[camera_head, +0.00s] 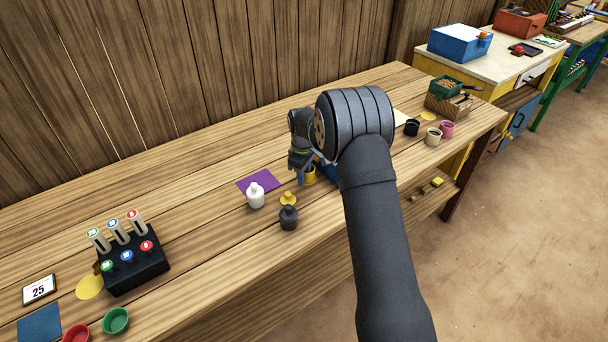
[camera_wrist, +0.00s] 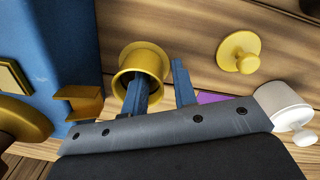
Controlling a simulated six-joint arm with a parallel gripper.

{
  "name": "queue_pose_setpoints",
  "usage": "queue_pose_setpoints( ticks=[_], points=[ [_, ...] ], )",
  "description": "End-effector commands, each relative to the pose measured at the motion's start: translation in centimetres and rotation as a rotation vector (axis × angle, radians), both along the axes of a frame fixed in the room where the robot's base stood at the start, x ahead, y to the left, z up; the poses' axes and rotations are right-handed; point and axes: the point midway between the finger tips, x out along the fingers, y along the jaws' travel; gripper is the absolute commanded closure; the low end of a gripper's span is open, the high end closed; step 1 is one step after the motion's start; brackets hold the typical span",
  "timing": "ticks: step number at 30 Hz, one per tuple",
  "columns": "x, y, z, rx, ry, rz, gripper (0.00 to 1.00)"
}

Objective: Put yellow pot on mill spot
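The yellow pot (camera_head: 310,178) stands on the wooden table, partly hidden by my gripper and arm. In the wrist view the pot (camera_wrist: 148,60) shows its round open mouth. My gripper (camera_head: 301,166) is at the pot; in the wrist view its two blue fingers (camera_wrist: 163,82) are apart, one at the pot's mouth and the other just outside its wall. Firm contact with the wall cannot be made out. A blue body with yellow parts (camera_wrist: 60,50), perhaps the mill, stands beside the pot; my arm mostly hides it in the head view. I cannot tell which mark is the mill spot.
A yellow knobbed lid (camera_head: 288,199), white lidded jar (camera_head: 255,196), dark lidded jar (camera_head: 288,218) and purple mat (camera_head: 268,178) are left of the pot. A black button box (camera_head: 135,265) is further left. Small cups (camera_head: 433,137) and a wooden crate (camera_head: 440,108) are right.

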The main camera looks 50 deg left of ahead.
Motion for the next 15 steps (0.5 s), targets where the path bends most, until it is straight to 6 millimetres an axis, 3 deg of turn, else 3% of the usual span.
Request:
queue_pose_setpoints(
  ticks=[15],
  points=[
    [-0.4,-0.1,9.8,0.003,-0.001,0.000,0.74]
  ],
)
